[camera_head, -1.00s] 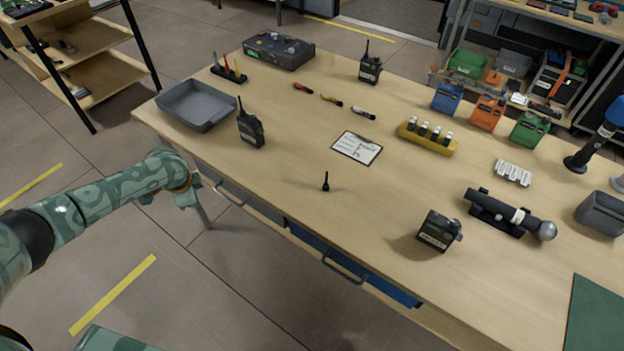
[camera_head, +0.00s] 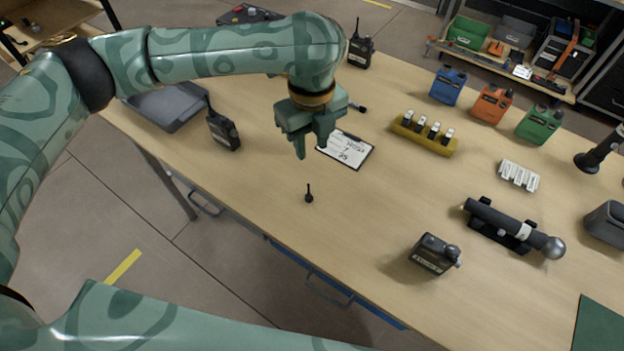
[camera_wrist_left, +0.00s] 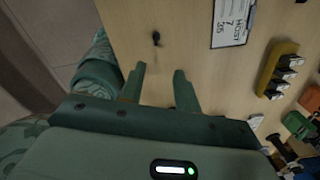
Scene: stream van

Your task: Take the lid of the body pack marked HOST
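Black packs stand on the table: one with an antenna at the left (camera_head: 222,130), another at the back (camera_head: 360,52), and one without a visible antenna (camera_head: 435,254) at the front right. Their labels are too small to read, so I cannot tell which is marked HOST. No separate lid is clear to me. A small black upright stub (camera_head: 309,196) stands on the table; it also shows in the left wrist view (camera_wrist_left: 156,39). My left gripper (camera_head: 309,150) is open and empty above the table, beside the clipboard; its spread fingers (camera_wrist_left: 157,74) show in the wrist view. My right gripper is not in view.
A clipboard (camera_head: 347,150) carries a sheet; HOST seems legible on it in the wrist view. A grey tray (camera_head: 165,104) is left. The front middle table is mostly clear.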

